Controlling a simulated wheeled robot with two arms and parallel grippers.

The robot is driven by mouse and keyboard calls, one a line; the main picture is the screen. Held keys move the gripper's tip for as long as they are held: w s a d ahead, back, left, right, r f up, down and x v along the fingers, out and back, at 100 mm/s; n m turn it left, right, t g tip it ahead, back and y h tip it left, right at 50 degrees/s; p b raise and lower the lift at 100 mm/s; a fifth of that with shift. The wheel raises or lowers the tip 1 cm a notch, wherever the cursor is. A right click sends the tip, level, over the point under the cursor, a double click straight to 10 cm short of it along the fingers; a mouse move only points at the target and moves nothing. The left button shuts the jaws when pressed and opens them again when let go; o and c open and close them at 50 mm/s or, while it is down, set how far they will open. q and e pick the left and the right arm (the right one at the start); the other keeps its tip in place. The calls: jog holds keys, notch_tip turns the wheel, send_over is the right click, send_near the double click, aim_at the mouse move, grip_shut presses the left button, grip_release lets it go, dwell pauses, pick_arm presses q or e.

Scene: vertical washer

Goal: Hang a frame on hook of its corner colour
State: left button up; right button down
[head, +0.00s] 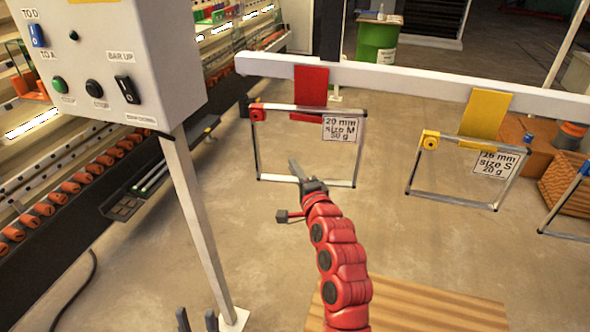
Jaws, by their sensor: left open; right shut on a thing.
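A metal frame with a red corner (258,115) and a tag reading 20 mm, size M is at the red hook (311,84). Its top bar crosses the lower part of the hook; I cannot tell whether it rests in it. My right gripper (296,172), on the red arm, is shut on the frame's bottom bar. A frame with a yellow corner (430,140), tagged size S, hangs slightly tilted at the yellow hook (486,112). A frame with a blue corner (584,170) is cut off at the right edge. My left gripper (197,320) is open and empty at the bottom edge.
A white rail (400,77) carries the hooks. A control box (100,60) on a white post (200,220) stands at left, before the washer's rollers (70,188). A wooden surface (420,310) is at the bottom. The floor between is clear.

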jog(key=shift+s+f, duration=0.1)
jog(key=shift+f, duration=0.6)
jog(key=c, duration=1.4)
grip_release()
jog(key=o, duration=0.5)
jog(key=shift+w+d+f, duration=0.1)
jog(key=shift+w, duration=0.2)
jog(key=shift+r, duration=0.25)
jog(key=s, duration=0.1)
jog(key=s+a+p, duration=0.1)
jog(key=shift+s+r, duration=0.15)
jog(key=shift+s, duration=0.25)
jog(key=shift+s+a+p, duration=0.35)
jog(key=shift+s+p, duration=0.2)
jog(key=shift+s, duration=0.6)
jog(key=shift+s+a+p, duration=0.4)
jog(key=shift+s+p, duration=0.15)
jog(key=shift+s, duration=0.6)
jog(key=shift+s+a+p, duration=0.35)
jog(key=shift+s+p, duration=0.2)
jog(key=shift+s, duration=0.6)
